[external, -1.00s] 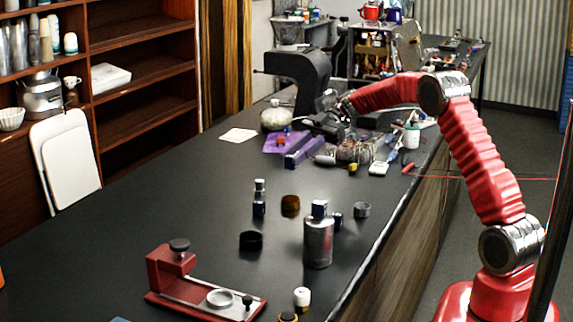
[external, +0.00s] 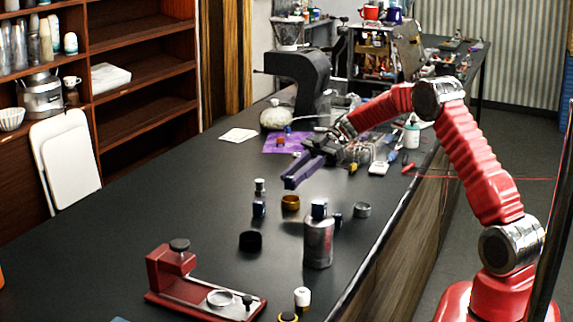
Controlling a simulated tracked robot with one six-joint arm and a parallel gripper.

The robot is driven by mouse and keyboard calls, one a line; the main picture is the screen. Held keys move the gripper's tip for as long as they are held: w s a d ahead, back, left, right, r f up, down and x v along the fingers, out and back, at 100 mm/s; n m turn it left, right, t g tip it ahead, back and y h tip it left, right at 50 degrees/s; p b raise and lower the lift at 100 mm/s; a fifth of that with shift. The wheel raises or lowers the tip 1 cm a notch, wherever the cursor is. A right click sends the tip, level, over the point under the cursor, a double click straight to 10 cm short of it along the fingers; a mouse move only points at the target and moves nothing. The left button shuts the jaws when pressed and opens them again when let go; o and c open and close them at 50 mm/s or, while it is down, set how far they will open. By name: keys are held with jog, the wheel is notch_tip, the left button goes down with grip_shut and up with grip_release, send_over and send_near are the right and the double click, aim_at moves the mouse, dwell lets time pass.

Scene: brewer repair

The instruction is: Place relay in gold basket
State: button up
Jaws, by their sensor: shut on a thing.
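My gripper (external: 291,184) reaches over the table from the arm at the right. Its long purple fingers point toward the front left, and their tips are close together on something too small or hidden to make out. I cannot tell by sight whether it is the relay. The gold basket (external: 290,202) is a small round gold ring on the black table, just in front of and below the fingertips in the picture. The fingertips appear apart from it.
A dark ring (external: 251,241), a silver ring (external: 362,210), a small bottle (external: 259,199) and a metal canister (external: 318,240) stand near the basket. A red stand (external: 172,272) is in front. A purple mat (external: 284,142) with small parts lies behind.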

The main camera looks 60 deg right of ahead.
jog(key=shift+f, duration=1.8)
jog(key=o, duration=1.1)
jog(key=shift+o, duration=0.2)
jog(key=shift+r, duration=0.1)
notch_tip(320, 180, up, 7)
jog(key=shift+a, duration=0.1)
